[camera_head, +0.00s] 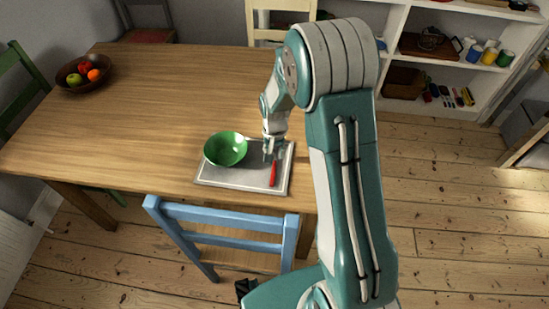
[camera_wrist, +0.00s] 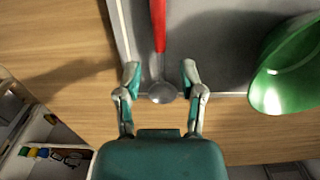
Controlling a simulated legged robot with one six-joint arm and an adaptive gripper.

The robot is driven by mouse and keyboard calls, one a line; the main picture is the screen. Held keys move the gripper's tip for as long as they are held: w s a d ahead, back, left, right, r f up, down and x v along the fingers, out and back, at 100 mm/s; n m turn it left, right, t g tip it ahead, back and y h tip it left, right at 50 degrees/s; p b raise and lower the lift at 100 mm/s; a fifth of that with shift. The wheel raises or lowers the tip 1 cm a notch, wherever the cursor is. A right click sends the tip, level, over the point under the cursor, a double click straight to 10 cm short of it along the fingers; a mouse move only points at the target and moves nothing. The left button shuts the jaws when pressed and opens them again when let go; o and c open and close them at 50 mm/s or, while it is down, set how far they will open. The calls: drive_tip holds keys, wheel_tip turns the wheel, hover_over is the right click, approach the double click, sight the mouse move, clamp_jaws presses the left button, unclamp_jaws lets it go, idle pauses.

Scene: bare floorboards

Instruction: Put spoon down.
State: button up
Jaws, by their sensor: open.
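A spoon with a red handle (camera_head: 273,174) lies on a grey tray (camera_head: 213,182) on the wooden table. In the wrist view its red handle (camera_wrist: 158,22) points away from my gripper, and its metal bowl (camera_wrist: 162,92) sits between my fingers. My gripper (camera_head: 270,155) is just above the tray by the far end of the spoon. In the wrist view my gripper (camera_wrist: 160,80) is open, with a gap between each finger and the spoon. A green bowl (camera_head: 225,149) stands on the tray left of the spoon; it also shows at right in the wrist view (camera_wrist: 290,75).
A fruit bowl (camera_head: 83,73) stands at the table's far left corner. A blue chair (camera_head: 222,218) is at the near edge, a cream chair (camera_head: 281,10) at the far side. White shelves (camera_head: 450,85) stand behind at right. Much of the table is clear.

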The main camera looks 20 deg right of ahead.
sight(275, 161)
drive_tip(key=s+r+n+t, duration=0.1)
drive_tip(key=s+r, duration=0.4)
drive_tip(key=r, duration=0.7)
drive_tip(key=s+r+n+t, duration=0.15)
drive_tip(key=s+r, duration=0.35)
drive_tip(key=r, duration=0.6)
drive_tip(key=s+r+n+t, duration=0.1)
drive_tip(key=s+r, duration=0.1)
drive_tip(key=s, duration=0.5)
drive_tip(key=s+r+n+t, duration=0.1)
drive_tip(key=s+r+t, duration=0.1)
drive_tip(key=s, duration=0.5)
drive_tip(key=shift+r, duration=0.75)
